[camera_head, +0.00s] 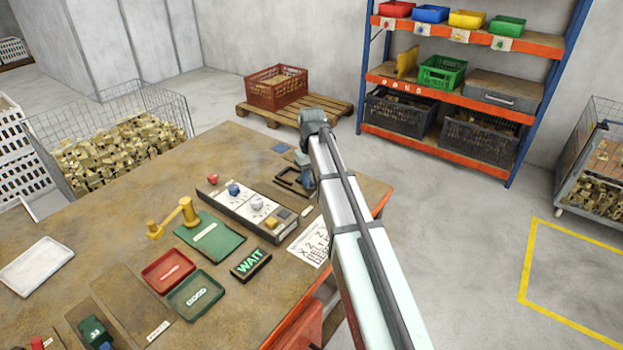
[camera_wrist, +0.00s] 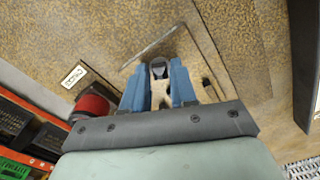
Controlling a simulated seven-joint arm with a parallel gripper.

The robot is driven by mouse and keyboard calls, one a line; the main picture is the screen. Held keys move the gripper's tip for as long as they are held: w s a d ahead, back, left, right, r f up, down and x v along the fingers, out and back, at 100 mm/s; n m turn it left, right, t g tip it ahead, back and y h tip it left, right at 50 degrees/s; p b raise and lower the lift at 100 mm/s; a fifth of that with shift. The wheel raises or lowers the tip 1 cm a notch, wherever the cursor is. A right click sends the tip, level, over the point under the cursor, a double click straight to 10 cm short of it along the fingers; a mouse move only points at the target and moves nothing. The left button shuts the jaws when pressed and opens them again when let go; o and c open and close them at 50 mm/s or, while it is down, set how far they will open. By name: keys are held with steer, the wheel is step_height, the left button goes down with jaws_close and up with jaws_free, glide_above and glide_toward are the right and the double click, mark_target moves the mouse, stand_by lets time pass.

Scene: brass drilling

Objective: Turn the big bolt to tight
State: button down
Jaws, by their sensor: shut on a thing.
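My gripper (camera_wrist: 158,72) has its two blue fingers shut on a small dark grey piece with a rounded top (camera_wrist: 158,68). A brass-coloured part shows between the fingers, nearer the palm. I cannot tell from the views whether the grey piece is the big bolt. In the head view my gripper (camera_head: 302,162) is over the far right part of the workbench (camera_head: 130,200), beside a dark open frame (camera_head: 290,181). The fingertips and what they hold are mostly hidden there. No bolt is clearly recognisable in the head view.
A control panel with knobs (camera_head: 245,205), a lit WAIT sign (camera_head: 250,263) and a printed sheet (camera_head: 311,242) lie left of my arm. A red round thing (camera_wrist: 92,104) is near my left finger.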

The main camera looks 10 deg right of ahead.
steer(key=shift+m, duration=1.9)
steer(key=c, duration=0.9)
jaws_free()
step_height(320, 180, up, 14)
steer(key=shift+f, duration=0.1)
steer(key=shift+w, duration=0.2)
steer(key=shift+c, duration=1.4)
step_height(320, 180, down, 14)
steer(key=shift+r, duration=0.1)
